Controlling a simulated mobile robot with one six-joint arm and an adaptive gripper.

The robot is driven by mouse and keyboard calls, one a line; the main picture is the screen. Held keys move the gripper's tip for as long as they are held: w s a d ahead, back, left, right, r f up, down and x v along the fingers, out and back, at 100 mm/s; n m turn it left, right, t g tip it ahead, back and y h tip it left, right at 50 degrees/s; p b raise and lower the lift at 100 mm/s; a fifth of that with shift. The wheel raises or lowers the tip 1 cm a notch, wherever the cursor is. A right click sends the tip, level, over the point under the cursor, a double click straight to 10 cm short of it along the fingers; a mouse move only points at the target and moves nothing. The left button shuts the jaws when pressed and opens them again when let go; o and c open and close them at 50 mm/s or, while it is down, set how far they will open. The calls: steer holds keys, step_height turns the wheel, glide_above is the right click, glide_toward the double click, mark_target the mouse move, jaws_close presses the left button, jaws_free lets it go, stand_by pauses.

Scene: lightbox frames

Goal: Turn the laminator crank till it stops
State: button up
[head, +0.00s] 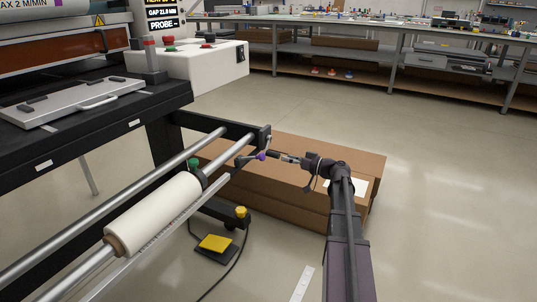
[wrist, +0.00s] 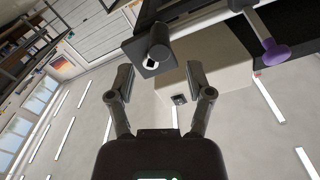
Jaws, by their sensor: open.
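The laminator (head: 95,130) stands at the left in the head view, with its roller frame reaching toward the middle. The crank has a purple knob (head: 261,156) at the frame's near right end. In the wrist view the purple knob (wrist: 277,53) is at the upper right, on a grey arm, outside and to the right of my fingers. My gripper (head: 280,157) is close to the knob in the head view. In the wrist view my gripper (wrist: 160,76) is open, with nothing between its fingers. A dark square bracket with a round end (wrist: 150,50) lies beyond the fingertips.
Cardboard boxes (head: 300,180) lie on the floor below my gripper and the frame end. A white roll (head: 155,213) sits on a bar. A yellow pedal (head: 215,243) with a cable is on the floor. Long workbenches (head: 420,40) stand at the back. The right floor is clear.

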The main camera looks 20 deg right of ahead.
mark_target(267, 152)
steer(key=x, duration=0.8)
steer(key=shift+w, duration=0.1)
jaws_close()
